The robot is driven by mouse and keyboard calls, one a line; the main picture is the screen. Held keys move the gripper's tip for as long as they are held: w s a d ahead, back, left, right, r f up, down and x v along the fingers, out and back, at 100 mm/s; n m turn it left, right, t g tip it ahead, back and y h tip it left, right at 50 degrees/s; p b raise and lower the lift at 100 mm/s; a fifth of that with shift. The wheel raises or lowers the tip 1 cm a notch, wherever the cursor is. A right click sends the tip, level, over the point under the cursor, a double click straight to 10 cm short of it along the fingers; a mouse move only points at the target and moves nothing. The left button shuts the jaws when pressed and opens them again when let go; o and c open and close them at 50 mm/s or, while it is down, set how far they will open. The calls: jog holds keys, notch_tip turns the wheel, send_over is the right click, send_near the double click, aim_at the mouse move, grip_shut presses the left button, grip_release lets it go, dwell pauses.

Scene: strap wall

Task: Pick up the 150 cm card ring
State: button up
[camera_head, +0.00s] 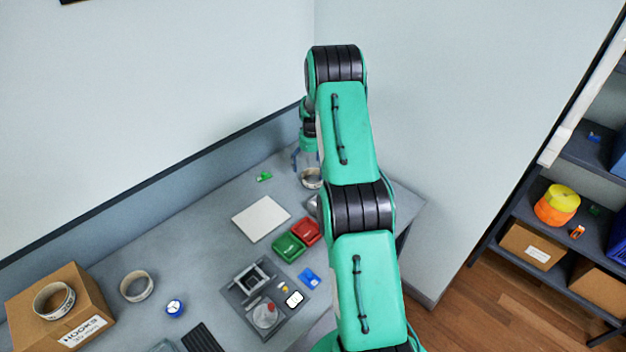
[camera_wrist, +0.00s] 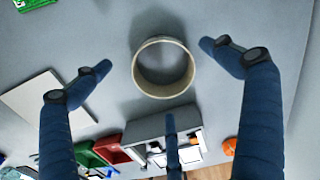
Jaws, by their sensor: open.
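A pale card ring (camera_wrist: 165,94) lies on the grey table in the wrist view, near the picture's middle. It also shows in the head view (camera_head: 312,185), partly hidden by my arm. I cannot read a length on it. My gripper (camera_wrist: 155,58) is open above it, with one blue finger on either side of the ring and a third finger below it in the picture. No finger visibly touches it. Two more card rings show in the head view: one on the table (camera_head: 123,288) and one on the cardboard box (camera_head: 38,306).
In the head view, a white board (camera_head: 261,218), a green tray (camera_head: 289,247), a red tray (camera_head: 306,232) and a grey organiser (camera_head: 240,298) stand on the table. The cardboard box labelled hooks (camera_head: 88,322) is at left. A shelf (camera_head: 520,212) stands at right. Walls bound the table behind.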

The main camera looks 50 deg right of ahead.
aim_at(311, 181)
jog(key=shift+f, duration=2.6)
jog(key=c, duration=0.8)
